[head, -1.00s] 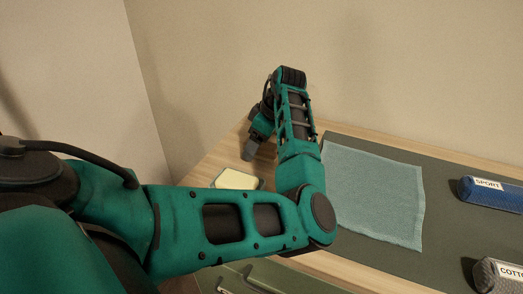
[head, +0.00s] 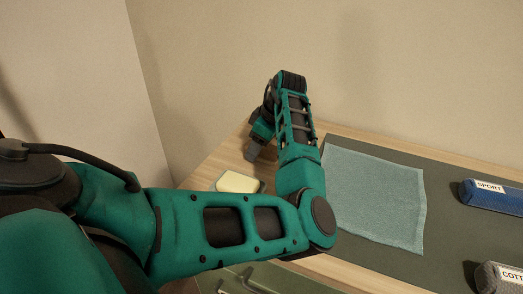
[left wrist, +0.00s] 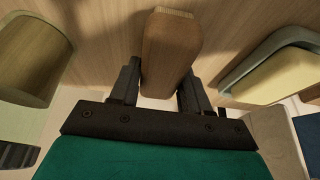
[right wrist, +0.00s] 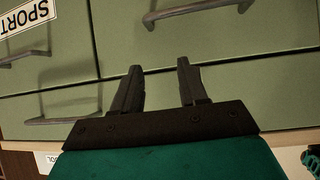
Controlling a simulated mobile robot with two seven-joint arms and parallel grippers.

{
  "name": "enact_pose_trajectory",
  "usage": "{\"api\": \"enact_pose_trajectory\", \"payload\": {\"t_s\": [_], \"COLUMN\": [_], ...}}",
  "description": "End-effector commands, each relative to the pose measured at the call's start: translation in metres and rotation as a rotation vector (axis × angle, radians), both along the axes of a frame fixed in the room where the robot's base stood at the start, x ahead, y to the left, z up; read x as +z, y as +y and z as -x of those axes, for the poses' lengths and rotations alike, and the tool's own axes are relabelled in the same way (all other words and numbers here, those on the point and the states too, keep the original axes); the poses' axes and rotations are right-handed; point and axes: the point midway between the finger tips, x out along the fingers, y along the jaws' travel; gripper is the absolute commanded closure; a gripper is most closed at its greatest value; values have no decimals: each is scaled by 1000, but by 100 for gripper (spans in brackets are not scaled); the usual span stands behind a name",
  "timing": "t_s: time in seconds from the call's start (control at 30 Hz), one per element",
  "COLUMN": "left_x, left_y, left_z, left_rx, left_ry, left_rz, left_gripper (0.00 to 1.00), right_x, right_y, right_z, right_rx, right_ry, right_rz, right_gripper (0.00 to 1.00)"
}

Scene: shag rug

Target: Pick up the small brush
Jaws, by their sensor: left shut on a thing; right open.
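The small brush (left wrist: 170,45) shows in the left wrist view as a brown wooden body with a blunt end. Its bristles are not visible there. My left gripper (left wrist: 157,84) is shut on it, with one finger on each side. In the head view my left gripper (head: 253,150) is low over the wooden tabletop at the far left end, partly behind my own arm, and the brush cannot be made out. My right gripper (right wrist: 157,80) is open and empty in front of green drawer fronts.
A dish with a pale yellow block (head: 238,183) stands close to my left gripper. A light blue cloth (head: 375,195) lies flat on the dark mat (head: 440,250). A blue roll labelled SPORT (head: 492,195) and a grey labelled roll (head: 495,278) lie at right. Drawer handles (right wrist: 65,120) stick out near my right gripper.

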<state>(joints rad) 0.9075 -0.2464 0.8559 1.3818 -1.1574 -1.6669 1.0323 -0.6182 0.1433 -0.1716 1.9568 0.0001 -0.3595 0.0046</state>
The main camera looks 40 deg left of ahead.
Motion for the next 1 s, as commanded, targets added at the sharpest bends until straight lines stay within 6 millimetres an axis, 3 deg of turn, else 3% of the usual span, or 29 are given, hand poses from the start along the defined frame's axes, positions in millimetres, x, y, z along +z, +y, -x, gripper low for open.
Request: {"api": "enact_pose_trajectory", "payload": {"t_s": [0.17,0.37,0.57,0.8,1.0], "left_x": [4,24,64,132,176], "left_y": [0,0,0,1,1], "left_z": [0,-1,-1,-1,0], "left_rx": [0,2,1,1,1], "left_ry": [-1,-4,-5,-5,-2], "left_rz": [0,-1,-1,-3,-2], "left_gripper": [84,84,84,84,84], "right_x": [1,4,9,12,16], "right_y": [-1,-1,-3,-6,-6], "right_z": [0,0,0,3,3], "right_rx": [0,-1,-4,-7,-7], "right_ry": [0,-4,-8,-6,-4], "right_rz": [1,3,6,10,10], "right_gripper": [57,57,57,57,57]}}
